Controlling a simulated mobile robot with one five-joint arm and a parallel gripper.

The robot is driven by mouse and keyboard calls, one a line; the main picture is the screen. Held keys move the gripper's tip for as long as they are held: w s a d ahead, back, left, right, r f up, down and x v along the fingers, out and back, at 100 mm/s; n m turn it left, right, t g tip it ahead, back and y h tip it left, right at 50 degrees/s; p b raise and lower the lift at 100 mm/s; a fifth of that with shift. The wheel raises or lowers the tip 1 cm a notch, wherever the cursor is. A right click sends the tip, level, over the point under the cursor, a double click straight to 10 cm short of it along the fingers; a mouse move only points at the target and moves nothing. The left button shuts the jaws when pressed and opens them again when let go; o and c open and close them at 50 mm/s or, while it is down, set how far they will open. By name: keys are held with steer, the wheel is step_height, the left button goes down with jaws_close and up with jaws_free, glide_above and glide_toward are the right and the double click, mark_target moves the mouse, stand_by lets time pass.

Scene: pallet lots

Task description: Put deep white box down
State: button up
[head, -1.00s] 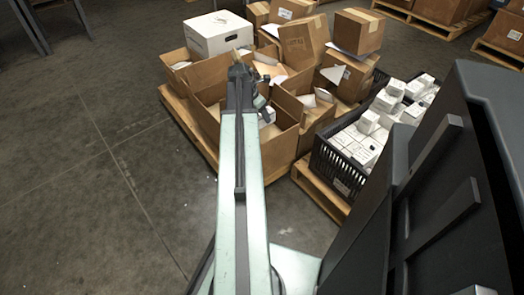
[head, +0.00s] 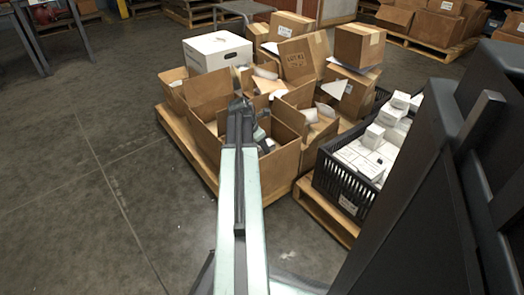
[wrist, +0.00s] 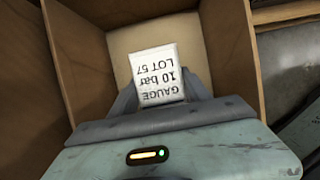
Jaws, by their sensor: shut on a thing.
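A small white box (wrist: 158,72) printed "GAUGE 10 bar LOT 57" is between the fingers of my gripper (wrist: 160,92) in the wrist view. My gripper is shut on it. The box is inside an open cardboard carton (wrist: 231,45), and the carton's brown walls rise around it. I cannot tell whether the box touches the carton floor. In the head view the arm reaches into an open carton (head: 287,157) at the front of the pallet. The fingers and the held box are mostly hidden there.
The wooden pallet (head: 203,165) carries several open and closed cartons and a larger white lidded box (head: 215,52). A black crate (head: 343,187) of small white boxes stands on another pallet (head: 330,213) at the right. The floor (head: 80,190) at the left is clear.

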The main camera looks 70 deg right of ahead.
steer(key=shift+r, duration=0.1)
steer(key=shift+f+b, duration=0.5)
steer(key=shift+f, duration=0.15)
steer(key=o, duration=1.3)
steer(key=shift+r, duration=0.1)
steer(key=p+v, duration=1.2)
steer(key=v, duration=0.1)
steer(key=shift+s+r+p, duration=0.1)
steer(key=shift+r+p, duration=0.1)
steer(key=shift+p, duration=0.15)
steer(key=shift+f, duration=0.15)
